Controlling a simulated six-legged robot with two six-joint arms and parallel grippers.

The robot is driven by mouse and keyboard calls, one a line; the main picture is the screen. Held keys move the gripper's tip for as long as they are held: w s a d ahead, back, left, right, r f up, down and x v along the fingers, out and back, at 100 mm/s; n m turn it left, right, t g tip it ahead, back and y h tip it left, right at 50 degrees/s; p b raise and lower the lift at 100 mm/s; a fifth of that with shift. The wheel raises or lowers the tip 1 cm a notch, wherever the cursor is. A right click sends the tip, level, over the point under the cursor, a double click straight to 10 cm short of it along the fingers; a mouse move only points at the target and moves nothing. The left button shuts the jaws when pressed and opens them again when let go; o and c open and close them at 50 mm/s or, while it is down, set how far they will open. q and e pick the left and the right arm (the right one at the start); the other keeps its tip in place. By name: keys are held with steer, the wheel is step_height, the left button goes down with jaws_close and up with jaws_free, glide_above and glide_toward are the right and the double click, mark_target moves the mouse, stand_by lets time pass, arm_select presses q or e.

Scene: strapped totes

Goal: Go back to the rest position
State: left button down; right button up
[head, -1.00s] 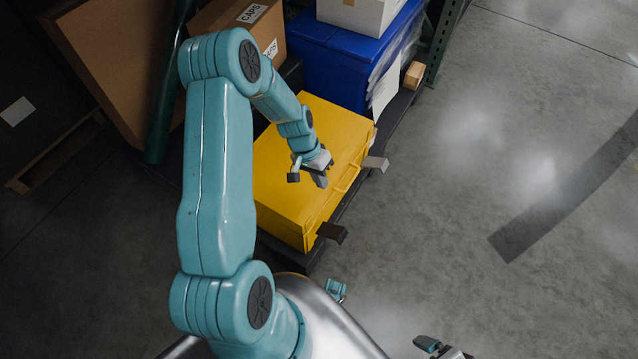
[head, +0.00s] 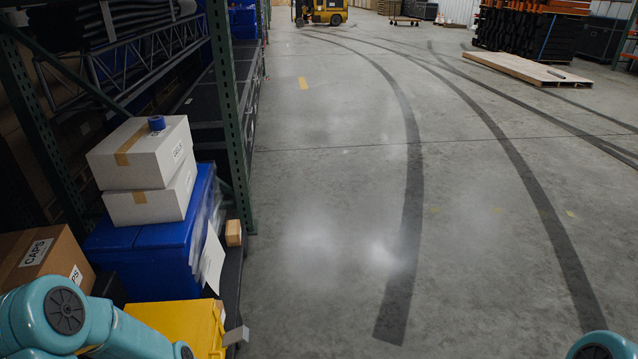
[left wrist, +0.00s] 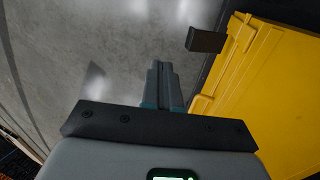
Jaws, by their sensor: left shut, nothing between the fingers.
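My left gripper (left wrist: 160,85) shows in the left wrist view with its fingers together and nothing between them, over the grey floor. The yellow case (head: 185,322) is partly hidden there behind that arm. A bit of my right arm shows at the bottom right edge, and my right gripper is not in view.
A dark strap end or bracket (left wrist: 206,39) sticks out at the case's edge. A blue tote (head: 150,250) with white boxes (head: 145,155) on it stands behind the case, left of a green rack post (head: 230,110). Open concrete floor (head: 330,200) lies to the right. A forklift (head: 322,10) stands far back.

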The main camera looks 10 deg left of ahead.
arm_select(q)
steer(key=s+d+f+m, duration=0.1)
steer(key=s+d+f, duration=0.1)
steer(key=s+d, duration=0.4)
steer(key=s+d+f, duration=0.2)
steer(key=s+d, duration=0.2)
steer(key=d, duration=0.5)
step_height(320, 180, up, 19)
steer(key=p, duration=1.8)
steer(key=shift+w+a+g+p, duration=0.15)
steer(key=shift+g+p, duration=0.15)
steer(key=shift+p, duration=0.05)
